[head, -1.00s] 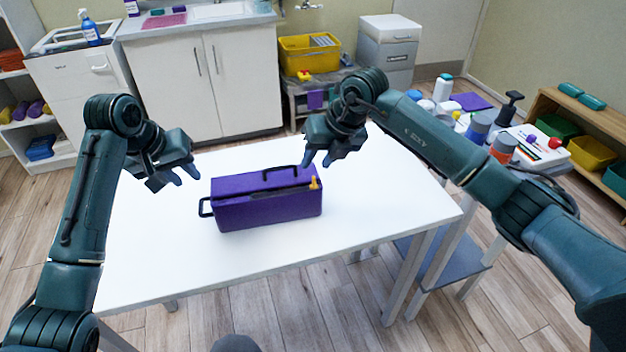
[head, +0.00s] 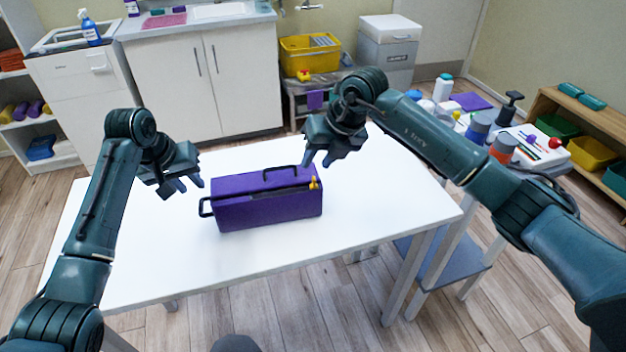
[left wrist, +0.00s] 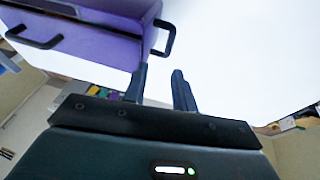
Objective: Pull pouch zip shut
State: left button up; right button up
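The purple pouch (head: 266,210) sits upright on the white table. It has a black loop handle at its left end, another black handle on top and a dark opening along the top. A yellow zip pull (head: 314,183) is at the right end of the top. My left gripper (head: 191,187) hangs open and empty, just left of the pouch's end handle. The left wrist view shows its two fingers (left wrist: 160,85) apart, near the black end handle (left wrist: 168,38). My right gripper (head: 320,160) is above the pouch's right end, fingers apart, not touching the zip pull.
The white table (head: 385,200) is bare around the pouch. A trolley (head: 535,150) with bottles stands at the right, beyond the table. A counter with white cabinets (head: 200,80) and a yellow crate (head: 308,55) are behind.

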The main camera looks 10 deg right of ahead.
aim_at(316, 183)
jog(key=shift+f, duration=2.55)
jog(key=shift+c, duration=0.4)
grip_shut()
pick_arm(q)
jog(key=shift+f, duration=3.75)
jog(key=shift+c, duration=0.6)
jog(key=shift+a, duration=0.1)
grip_shut()
pick_arm(e)
jog(key=shift+d+f, duration=0.1)
